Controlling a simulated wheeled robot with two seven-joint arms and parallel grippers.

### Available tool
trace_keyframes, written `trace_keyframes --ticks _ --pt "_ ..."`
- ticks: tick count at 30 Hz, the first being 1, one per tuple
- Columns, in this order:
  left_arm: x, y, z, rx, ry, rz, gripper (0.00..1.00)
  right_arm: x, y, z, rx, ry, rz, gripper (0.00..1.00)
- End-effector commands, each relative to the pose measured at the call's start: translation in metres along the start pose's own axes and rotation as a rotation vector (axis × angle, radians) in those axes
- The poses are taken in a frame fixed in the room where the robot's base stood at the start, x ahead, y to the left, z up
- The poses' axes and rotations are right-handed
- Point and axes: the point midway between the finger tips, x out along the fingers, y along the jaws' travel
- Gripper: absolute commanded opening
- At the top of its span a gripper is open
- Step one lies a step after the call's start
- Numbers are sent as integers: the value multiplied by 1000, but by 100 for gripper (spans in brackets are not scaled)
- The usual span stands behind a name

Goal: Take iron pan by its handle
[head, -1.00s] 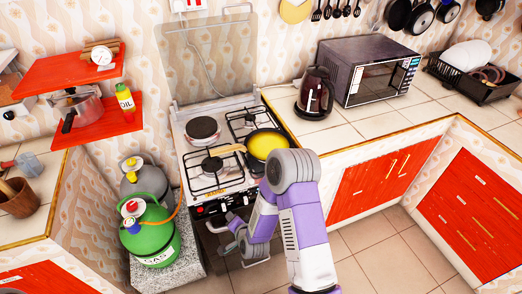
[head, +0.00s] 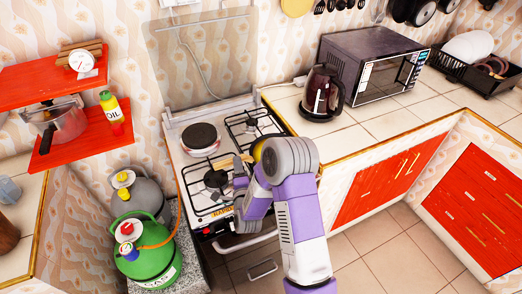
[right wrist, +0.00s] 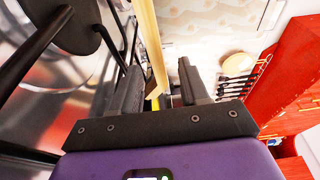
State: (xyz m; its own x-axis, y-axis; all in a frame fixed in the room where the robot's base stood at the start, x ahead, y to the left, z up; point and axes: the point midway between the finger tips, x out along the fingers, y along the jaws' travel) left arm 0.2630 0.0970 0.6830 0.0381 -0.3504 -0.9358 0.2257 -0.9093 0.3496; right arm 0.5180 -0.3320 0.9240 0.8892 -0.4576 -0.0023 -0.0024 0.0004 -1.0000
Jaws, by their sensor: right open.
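A pan with a yellow inside and dark rim (head: 257,151) sits on the right side of the stove, mostly hidden behind my right arm. Its pale wooden handle (head: 224,163) points left over the burners. My right gripper (head: 238,168) is at the handle, above the front of the stove, and partly hidden by its own wrist. In the right wrist view, the two fingers of the right gripper (right wrist: 158,85) are apart, with the pale handle (right wrist: 152,40) running between them. I cannot tell whether either finger touches it. My left gripper is not in view.
The stove (head: 185,180) has black grates close below the gripper. A kettle (head: 320,95) and microwave (head: 372,68) stand on the right counter. Dark pans (head: 422,12) hang on the wall. A green gas cylinder (head: 146,250) stands left of the stove.

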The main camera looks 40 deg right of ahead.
Motion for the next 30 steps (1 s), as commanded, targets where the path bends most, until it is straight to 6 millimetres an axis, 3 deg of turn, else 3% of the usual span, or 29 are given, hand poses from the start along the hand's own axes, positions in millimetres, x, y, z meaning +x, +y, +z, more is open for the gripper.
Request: trace_keyframes --ticks 15,24,30 --pt "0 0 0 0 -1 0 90 62 4 1 -1 0 0 45" --pt "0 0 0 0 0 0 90 66 4 1 -1 0 2 45" --pt "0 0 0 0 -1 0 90 66 4 1 -1 0 1 16"
